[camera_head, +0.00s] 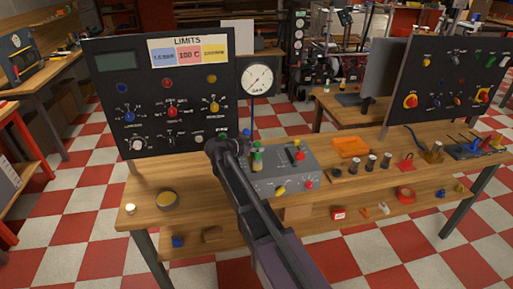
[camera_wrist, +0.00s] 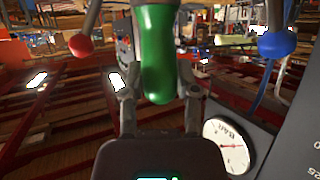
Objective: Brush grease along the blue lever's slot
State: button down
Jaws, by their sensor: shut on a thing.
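My gripper (camera_head: 242,147) is shut on a green handle (camera_wrist: 158,50), which stands between its two fingers in the wrist view. I take it to be the brush; its bristles are not clear in either view. In the head view my gripper is over the left part of a grey control box (camera_head: 262,186). The blue lever's ball (camera_wrist: 277,43) shows at the upper right of the wrist view, apart from the green handle. Its blue knob (camera_head: 246,132) is small beside my gripper in the head view. The blue lever's slot is hidden or too small to make out.
A red-balled lever (camera_wrist: 81,45) shows left in the wrist view. A gauge (camera_head: 257,79) stands behind the box. A dark panel (camera_head: 160,75) rises at left. A round tin (camera_head: 167,200) sits on the bench's left. Cylinders and an orange tray (camera_head: 351,147) lie right.

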jog(key=shift+a, duration=0.1)
jog(key=shift+s+a, duration=0.25)
jog(key=shift+a, duration=0.65)
jog(key=shift+s+a, duration=0.25)
jog(key=shift+a, duration=0.65)
jog(key=shift+r, duration=0.1)
notch_tip(320, 180, up, 6)
jog(key=p, duration=0.6)
notch_tip(320, 180, up, 3)
jog(key=p, duration=0.3)
